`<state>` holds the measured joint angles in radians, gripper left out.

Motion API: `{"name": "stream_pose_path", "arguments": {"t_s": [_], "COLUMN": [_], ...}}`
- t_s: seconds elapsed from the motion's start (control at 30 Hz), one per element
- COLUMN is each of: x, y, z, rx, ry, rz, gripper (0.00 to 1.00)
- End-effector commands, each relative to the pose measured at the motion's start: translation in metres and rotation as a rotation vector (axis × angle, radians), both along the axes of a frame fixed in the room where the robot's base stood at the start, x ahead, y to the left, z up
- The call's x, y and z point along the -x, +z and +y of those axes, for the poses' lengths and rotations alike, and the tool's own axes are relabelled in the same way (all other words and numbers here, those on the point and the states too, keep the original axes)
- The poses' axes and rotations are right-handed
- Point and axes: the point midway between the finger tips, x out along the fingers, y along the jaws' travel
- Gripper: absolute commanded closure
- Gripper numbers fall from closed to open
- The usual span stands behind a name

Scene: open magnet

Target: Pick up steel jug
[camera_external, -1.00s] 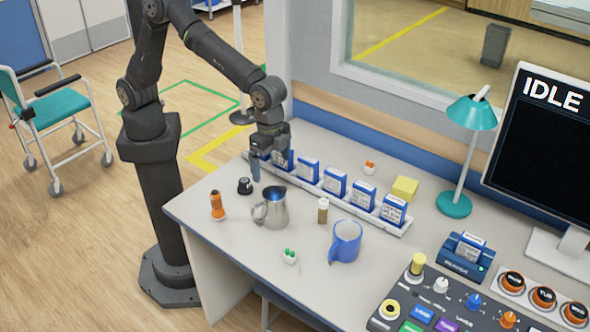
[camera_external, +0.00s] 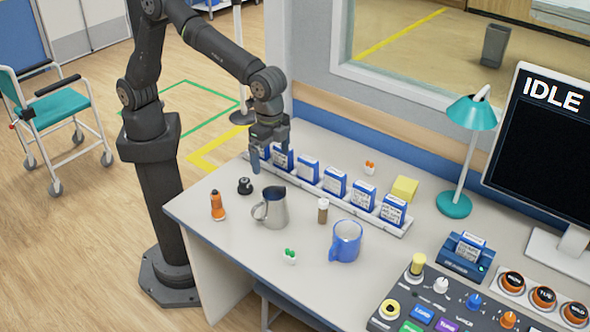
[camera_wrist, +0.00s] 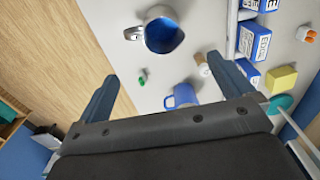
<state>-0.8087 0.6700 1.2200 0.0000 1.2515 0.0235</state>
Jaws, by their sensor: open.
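The steel jug (camera_external: 272,210) stands upright on the desk, left of the blue mug, with its handle towards the left. In the wrist view the jug (camera_wrist: 163,33) is near the top centre, seen from above with a bluish inside. My gripper (camera_external: 268,160) is above the desk, behind the jug and by the left end of the row of blue-and-white boxes. In the wrist view its two fingers (camera_wrist: 168,85) are spread wide with nothing held between them. The jug lies beyond the fingertips, apart from them.
A blue mug (camera_external: 345,242), a small brown bottle (camera_external: 323,210), an orange bottle (camera_external: 217,205), a black knob-like item (camera_external: 245,186) and a green-topped item (camera_external: 289,256) stand around the jug. The tray of boxes (camera_external: 335,183) runs behind. A control panel (camera_external: 440,305) is at right.

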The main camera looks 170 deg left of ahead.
Motion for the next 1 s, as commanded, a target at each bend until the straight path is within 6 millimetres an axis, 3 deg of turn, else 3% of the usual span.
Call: {"name": "stream_pose_path", "arguments": {"t_s": [0.03,0.3,0.67,1.0], "x": [0.000,0.000,0.000,0.013], "y": [0.000,0.000,-0.003,-0.040], "z": [0.000,0.000,-0.002,-0.041], "rx": [0.000,0.000,-0.013,-0.233], "ry": [0.000,0.000,-0.003,-0.059], "rz": [0.000,0.000,-0.011,-0.200], "gripper": [0.14,0.67,0.67,0.67]}}
